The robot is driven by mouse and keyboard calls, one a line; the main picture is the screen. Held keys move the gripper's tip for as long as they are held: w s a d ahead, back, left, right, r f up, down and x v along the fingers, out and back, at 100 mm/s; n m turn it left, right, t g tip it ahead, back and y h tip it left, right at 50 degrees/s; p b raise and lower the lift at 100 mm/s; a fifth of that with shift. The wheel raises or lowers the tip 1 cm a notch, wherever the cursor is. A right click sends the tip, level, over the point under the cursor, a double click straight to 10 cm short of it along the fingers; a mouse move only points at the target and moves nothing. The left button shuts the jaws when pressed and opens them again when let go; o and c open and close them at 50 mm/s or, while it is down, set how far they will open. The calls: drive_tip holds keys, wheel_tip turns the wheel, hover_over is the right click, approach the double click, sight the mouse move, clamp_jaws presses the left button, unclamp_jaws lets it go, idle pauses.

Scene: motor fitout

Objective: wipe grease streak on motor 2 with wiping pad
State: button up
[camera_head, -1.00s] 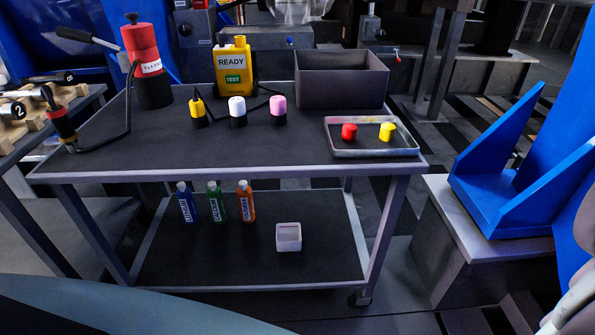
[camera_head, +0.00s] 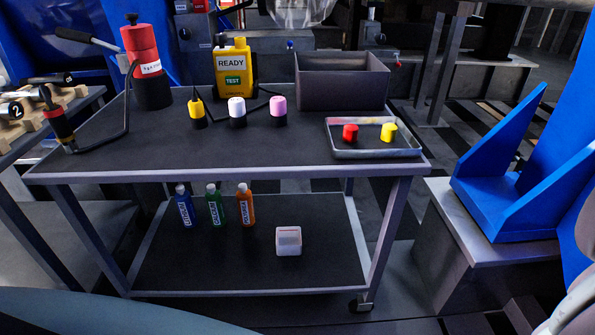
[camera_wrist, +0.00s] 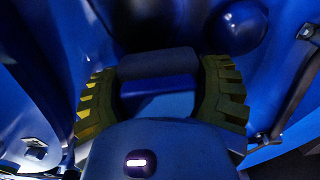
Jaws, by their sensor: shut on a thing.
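In the wrist view, my gripper (camera_wrist: 158,88) is shut on a dark blue block-like thing (camera_wrist: 157,64), which appears to be the wiping pad. It sits between the two ribbed, yellowish finger pads. Behind it is a large, smooth, blue surface (camera_wrist: 185,25) with a dark rounded knob (camera_wrist: 236,27). I cannot tell whether this surface is motor 2, or whether the pad touches it. No grease streak can be made out. My gripper does not show in the head view.
A cart (camera_head: 300,165) carries a red cylinder (camera_head: 142,50), a yellow READY tester (camera_head: 233,72), a dark bin (camera_head: 342,88), several capped pieces and a metal tray (camera_head: 375,153). Its lower shelf holds bottles (camera_head: 216,205) and a white box (camera_head: 288,241). A blue bracket (camera_head: 520,200) stands right.

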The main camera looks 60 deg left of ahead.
drive_tip(key=shift+d+r+p, duration=0.1)
drive_tip(key=shift+r+p, duration=0.6)
drive_tip(key=shift+r, duration=0.3)
drive_tip(key=s+d+b, duration=0.2)
drive_tip(key=s+d, duration=0.3)
drive_tip(key=d, duration=0.2)
drive_tip(key=shift+d+f+b, duration=0.25)
drive_tip(key=shift+d+b, duration=0.05)
drive_tip(key=shift+s, duration=0.2)
drive_tip(key=shift+d+r+p, duration=0.1)
drive_tip(key=shift+p, duration=0.2)
drive_tip(key=shift+w+r+p, duration=0.15)
drive_tip(key=shift+p, duration=0.6)
